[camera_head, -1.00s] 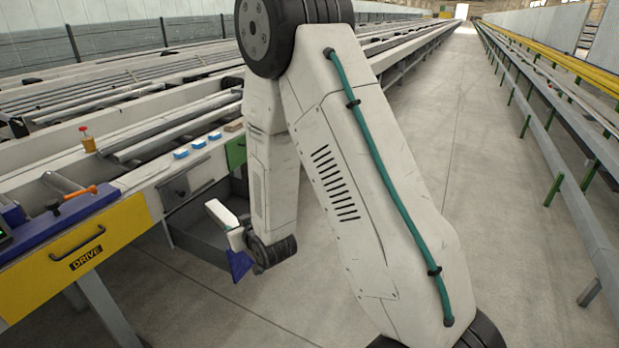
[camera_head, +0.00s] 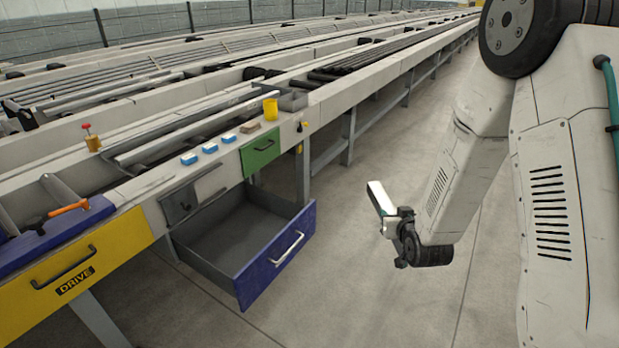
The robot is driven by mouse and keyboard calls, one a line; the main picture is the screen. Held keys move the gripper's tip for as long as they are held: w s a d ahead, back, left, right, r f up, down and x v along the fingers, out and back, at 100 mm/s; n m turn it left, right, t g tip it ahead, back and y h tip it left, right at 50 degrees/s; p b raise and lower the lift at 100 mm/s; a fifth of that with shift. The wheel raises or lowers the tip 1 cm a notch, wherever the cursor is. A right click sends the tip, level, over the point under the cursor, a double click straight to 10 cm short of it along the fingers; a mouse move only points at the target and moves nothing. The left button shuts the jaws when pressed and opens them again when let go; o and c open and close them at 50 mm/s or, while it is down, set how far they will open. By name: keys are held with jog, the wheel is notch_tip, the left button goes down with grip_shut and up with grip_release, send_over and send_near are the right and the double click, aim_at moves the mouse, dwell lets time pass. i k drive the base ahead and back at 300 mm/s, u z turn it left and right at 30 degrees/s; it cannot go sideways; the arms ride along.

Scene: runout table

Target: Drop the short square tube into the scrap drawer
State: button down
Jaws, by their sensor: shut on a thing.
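A deep grey drawer with a blue front (camera_head: 278,256) stands pulled out below the table; it seems to be the scrap drawer. Its visible floor is bare. My gripper (camera_head: 382,200) is in the air to the right of the drawer, apart from it, over the aisle. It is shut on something. A pale, square-sided piece shows at the end of my wrist; I cannot clearly tell tube from hand there. The fingertips are hidden or too small to make out.
The yellow DRIVE drawer (camera_head: 75,270) and the green drawer (camera_head: 260,153) are shut. On the table edge are blue blocks (camera_head: 210,148), a yellow cup (camera_head: 270,109) and an orange-handled tool (camera_head: 68,208). The aisle floor (camera_head: 340,300) is clear.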

aim_at(258, 246)
jog(key=z, duration=0.2)
jog(key=i, duration=1.25)
jog(key=u, duration=0.6)
